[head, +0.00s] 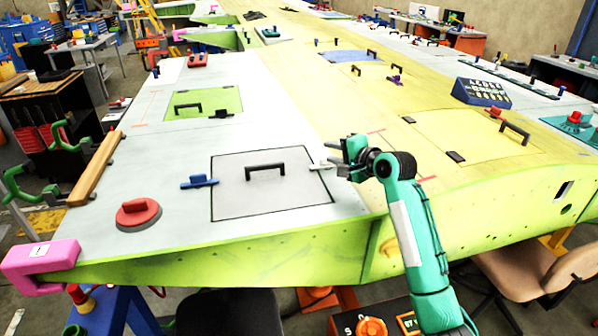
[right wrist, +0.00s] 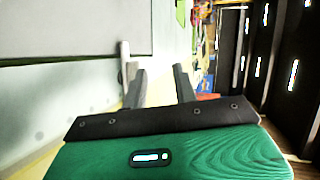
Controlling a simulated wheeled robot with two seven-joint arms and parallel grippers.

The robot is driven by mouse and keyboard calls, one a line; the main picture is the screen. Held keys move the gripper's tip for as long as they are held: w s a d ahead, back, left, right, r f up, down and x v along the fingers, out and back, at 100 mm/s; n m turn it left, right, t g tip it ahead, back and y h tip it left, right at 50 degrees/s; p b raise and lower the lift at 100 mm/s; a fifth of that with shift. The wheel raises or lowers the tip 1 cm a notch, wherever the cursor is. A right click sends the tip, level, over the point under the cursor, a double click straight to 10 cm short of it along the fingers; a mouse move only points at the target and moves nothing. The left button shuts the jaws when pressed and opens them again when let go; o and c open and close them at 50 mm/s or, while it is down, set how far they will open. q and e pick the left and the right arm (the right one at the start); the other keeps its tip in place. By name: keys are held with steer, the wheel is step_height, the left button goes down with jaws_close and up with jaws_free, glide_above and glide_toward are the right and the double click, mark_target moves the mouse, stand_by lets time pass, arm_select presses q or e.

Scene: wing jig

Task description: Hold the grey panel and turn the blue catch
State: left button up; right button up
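The grey panel (head: 235,193) lies flush in the white wing skin, outlined in black, with a black handle (head: 265,170) on it. The blue catch (head: 199,181) sits at the panel's left edge, with nothing of mine near it. A pale grey catch (head: 321,166) sits at the panel's right edge. My right gripper (head: 336,157) is just right of that pale catch, fingers apart and empty. In the right wrist view its fingers (right wrist: 160,82) are open, and the pale catch (right wrist: 125,62) shows beside the left finger. I cannot tell if they touch. My left gripper is not in view.
A red round knob (head: 138,212) and a pink clamp (head: 40,264) are at the wing's near left. A wooden bar (head: 95,167) lies along the left edge. A green panel (head: 205,102) with a handle lies farther back. The skin around the blue catch is clear.

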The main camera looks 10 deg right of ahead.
steer(key=g+y, duration=0.1)
steer(key=g, duration=0.1)
glide_toward(266, 167)
steer(key=x, duration=0.9)
steer(key=shift+f, duration=0.1)
